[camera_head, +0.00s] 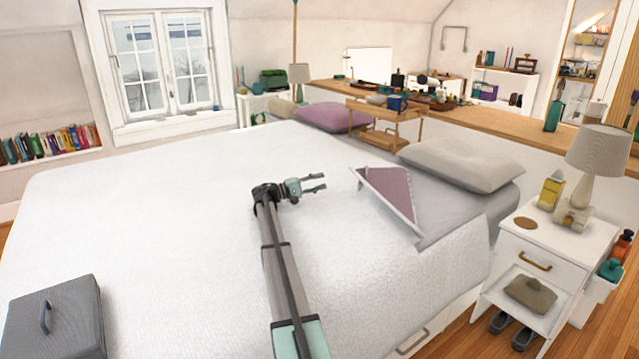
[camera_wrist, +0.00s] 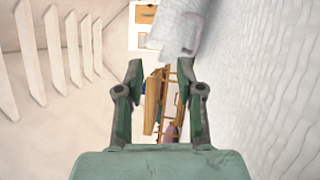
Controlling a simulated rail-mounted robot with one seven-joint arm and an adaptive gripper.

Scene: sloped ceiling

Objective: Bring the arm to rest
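My gripper (camera_head: 314,184) is out over the white bed (camera_head: 150,200) at the end of my outstretched arm, with its fingers pointing right. In the wrist view my gripper (camera_wrist: 160,100) has its two fingers well apart with nothing between them, so it is open and empty. Through the gap I see a wooden stand (camera_wrist: 158,100) in the distance. The gripper's height above the bed is hard to tell.
A tilted purple panel with a white edge (camera_head: 390,195) is on the bed right of my gripper. A grey pillow (camera_head: 460,165) and the wooden stand (camera_head: 385,125) are beyond it. A grey case (camera_head: 60,325) is at front left. A white nightstand (camera_head: 560,245) is at right.

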